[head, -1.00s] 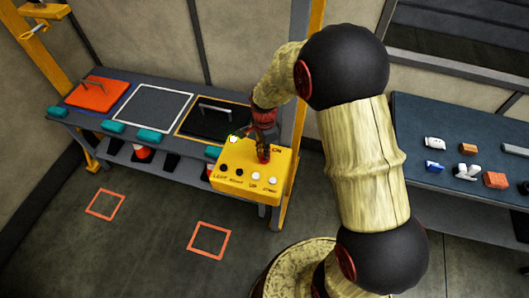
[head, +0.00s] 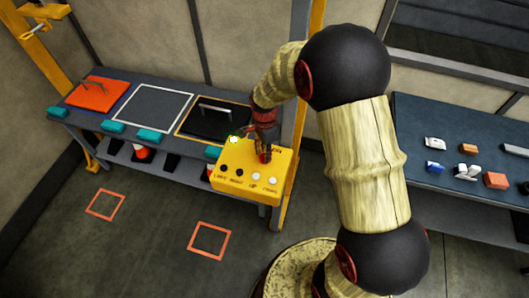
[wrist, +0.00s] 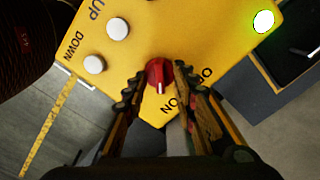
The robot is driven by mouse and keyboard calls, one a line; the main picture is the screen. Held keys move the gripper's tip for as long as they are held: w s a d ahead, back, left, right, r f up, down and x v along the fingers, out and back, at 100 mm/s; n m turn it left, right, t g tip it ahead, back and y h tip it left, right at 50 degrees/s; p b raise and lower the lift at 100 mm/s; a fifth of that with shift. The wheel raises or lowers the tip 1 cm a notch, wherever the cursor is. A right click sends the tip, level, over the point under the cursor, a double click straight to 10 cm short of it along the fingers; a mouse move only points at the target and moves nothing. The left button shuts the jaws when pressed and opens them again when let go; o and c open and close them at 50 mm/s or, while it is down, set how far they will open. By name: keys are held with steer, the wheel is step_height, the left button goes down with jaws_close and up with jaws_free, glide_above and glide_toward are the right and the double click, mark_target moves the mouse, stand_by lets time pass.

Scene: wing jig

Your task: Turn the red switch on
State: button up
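The red switch (wrist: 159,75) is a round knob with a white mark on the yellow control box (wrist: 215,40). In the wrist view its mark points down, close to the word ON; OFF is to the right. My gripper (wrist: 160,73) has one fingertip on each side of the knob, very close against it, and looks shut on it. In the head view my gripper (head: 263,153) is at the top right of the yellow box (head: 240,186) and partly hides the knob. A lamp (wrist: 263,21) on the box glows green.
White UP and DOWN buttons (wrist: 118,28) lie left of the knob. Behind the box is a bench with a red plate (head: 97,94) and a black plate (head: 205,122), both with handles. A blue table (head: 445,130) with small parts stands at the right.

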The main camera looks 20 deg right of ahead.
step_height(320, 180, up, 12)
stand_by(0.4)
steer(key=shift+f, duration=0.1)
stand_by(0.4)
steer(key=s+r+n+t+b, duration=0.2)
steer(key=s+n+t+b, duration=0.3)
steer(key=s+n+b, duration=1)
steer(key=s+n, duration=0.1)
steer(key=s, duration=0.6)
steer(key=shift+s+a+r+t, duration=0.25)
steer(key=shift+a+r+t, duration=0.05)
steer(key=shift+a, duration=0.05)
steer(key=shift+c, duration=0.7)
